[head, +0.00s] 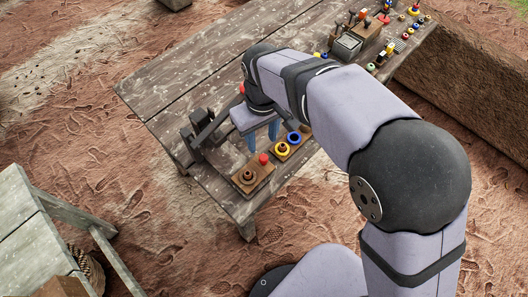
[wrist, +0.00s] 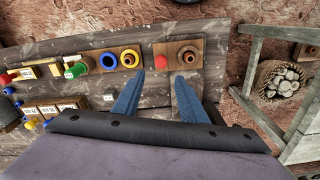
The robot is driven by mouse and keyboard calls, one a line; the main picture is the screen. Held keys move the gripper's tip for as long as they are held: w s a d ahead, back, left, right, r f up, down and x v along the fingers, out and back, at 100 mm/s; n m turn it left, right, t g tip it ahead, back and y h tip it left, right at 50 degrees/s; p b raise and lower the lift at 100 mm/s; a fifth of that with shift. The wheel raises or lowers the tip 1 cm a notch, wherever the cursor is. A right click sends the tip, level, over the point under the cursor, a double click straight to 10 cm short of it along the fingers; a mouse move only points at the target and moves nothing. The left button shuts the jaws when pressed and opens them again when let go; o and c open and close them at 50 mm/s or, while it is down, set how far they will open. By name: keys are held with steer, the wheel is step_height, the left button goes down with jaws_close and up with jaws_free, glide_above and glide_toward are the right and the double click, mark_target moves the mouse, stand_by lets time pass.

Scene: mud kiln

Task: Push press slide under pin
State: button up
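A dark press-like fixture (head: 199,132) stands near the left end of the long table, with an upright part and a bar slanting across it. I take it for the press; its slide and pin are too small and dark to tell apart. My gripper (head: 262,139) is over the table just right of this fixture, apart from it as far as I can see. In the wrist view my gripper (wrist: 155,95) has two blue fingers spread well apart, with nothing between the tips. The press cannot be made out in the wrist view.
A wooden block (head: 243,189) with a red button and brown rings lies in front of my gripper. A yellow ring (head: 282,149) and a blue ring (head: 294,138) sit beside it. A side table (head: 30,245) stands at lower left. The table's far left is clear.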

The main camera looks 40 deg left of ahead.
mark_target(264, 158)
steer(key=shift+s+d+f, duration=0.1)
steer(key=shift+s+d, duration=0.05)
steer(key=shift+d, duration=0.25)
steer(key=shift+f+p, duration=0.55)
steer(key=shift+f, duration=3.15)
